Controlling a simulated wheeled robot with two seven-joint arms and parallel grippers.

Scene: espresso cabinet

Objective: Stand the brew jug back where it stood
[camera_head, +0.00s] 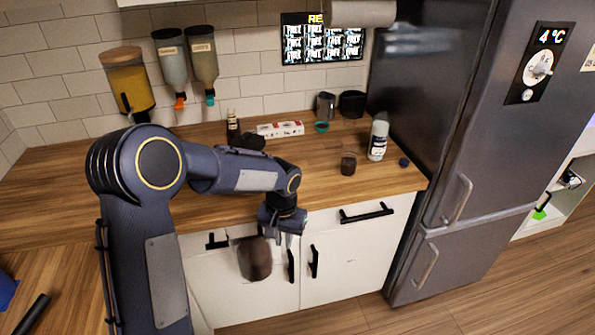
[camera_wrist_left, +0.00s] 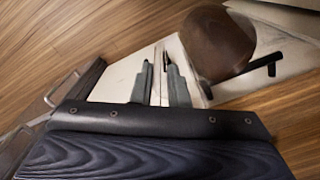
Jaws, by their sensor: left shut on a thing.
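The brew jug (camera_head: 254,258), a clear vessel with dark brown contents, hangs in front of the white cabinet fronts, below the counter's front edge. My left gripper (camera_head: 282,232) is shut on it at its right side; the exact grip is hard to make out. In the left wrist view the jug (camera_wrist_left: 217,42) shows as a brown rounded body to the right of the gripper's fingers (camera_wrist_left: 158,68). The wooden counter (camera_head: 315,185) has bare room near its front edge, above the jug. My right gripper is not in view.
A small glass of dark liquid (camera_head: 348,164), a white bottle (camera_head: 378,138) and a dark cap (camera_head: 404,162) stand at the counter's right. A red-and-white box (camera_head: 280,129), teal ring (camera_head: 321,127) and metal pitcher (camera_head: 326,105) are farther back. The fridge (camera_head: 480,130) bounds the right.

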